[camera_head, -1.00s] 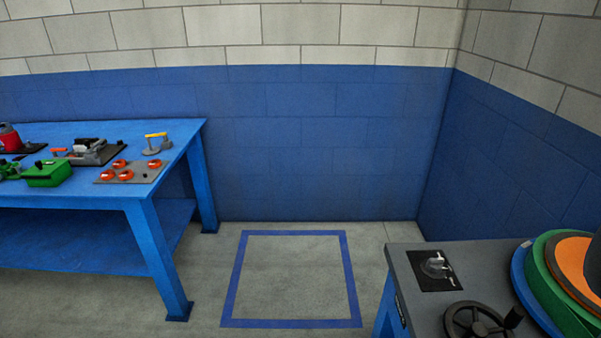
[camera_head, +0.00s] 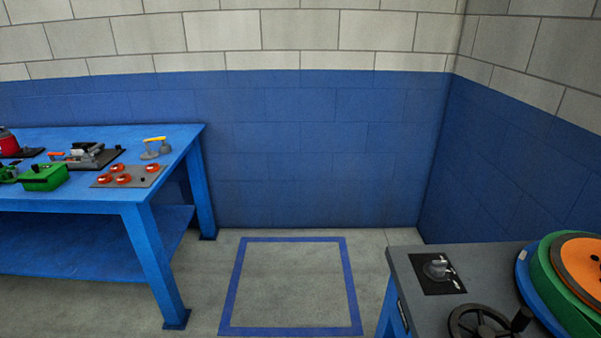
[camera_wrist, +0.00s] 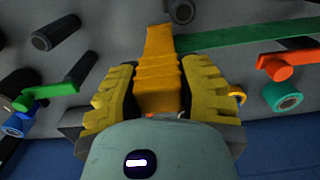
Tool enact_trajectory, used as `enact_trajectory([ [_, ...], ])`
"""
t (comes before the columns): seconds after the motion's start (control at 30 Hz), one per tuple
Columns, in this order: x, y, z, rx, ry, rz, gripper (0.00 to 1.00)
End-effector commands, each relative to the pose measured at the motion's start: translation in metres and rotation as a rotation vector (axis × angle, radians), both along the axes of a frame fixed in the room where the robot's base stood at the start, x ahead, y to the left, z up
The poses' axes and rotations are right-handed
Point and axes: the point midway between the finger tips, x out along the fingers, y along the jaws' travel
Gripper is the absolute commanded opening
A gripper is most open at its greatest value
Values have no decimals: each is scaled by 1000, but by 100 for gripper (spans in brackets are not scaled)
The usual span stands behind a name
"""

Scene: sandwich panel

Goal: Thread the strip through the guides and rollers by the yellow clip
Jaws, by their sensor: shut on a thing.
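In the wrist view, my gripper (camera_wrist: 160,90) has its two yellow ribbed fingers closed on the yellow clip (camera_wrist: 162,48), which points up the picture. A flat green strip (camera_wrist: 245,35) runs from the clip's upper part to the right. A dark roller (camera_wrist: 181,10) stands just beyond the clip's tip. More dark rollers (camera_wrist: 55,30) stand at the upper left. A teal roller (camera_wrist: 284,97) is at the right and a blue roller (camera_wrist: 17,124) at the left. The gripper body hides what lies below the clip. My gripper is not in the head view.
An orange lever (camera_wrist: 288,64) and a green lever (camera_wrist: 48,92) stick out near the fingers. In the head view, a reel with an orange disc (camera_head: 580,262) sits on a grey bench (camera_head: 405,262) beside a black handwheel (camera_head: 480,322). A blue table (camera_head: 150,195) stands left; floor between is clear.

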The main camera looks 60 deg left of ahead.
Motion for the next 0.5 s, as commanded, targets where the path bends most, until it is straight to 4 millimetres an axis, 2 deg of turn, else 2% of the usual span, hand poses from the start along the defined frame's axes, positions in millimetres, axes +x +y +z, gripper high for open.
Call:
enact_trajectory([
  [0.1,-6,-8,2,-11,4,2,0],
  [0.5,-8,-19,-4,2,-20,-3,0],
])
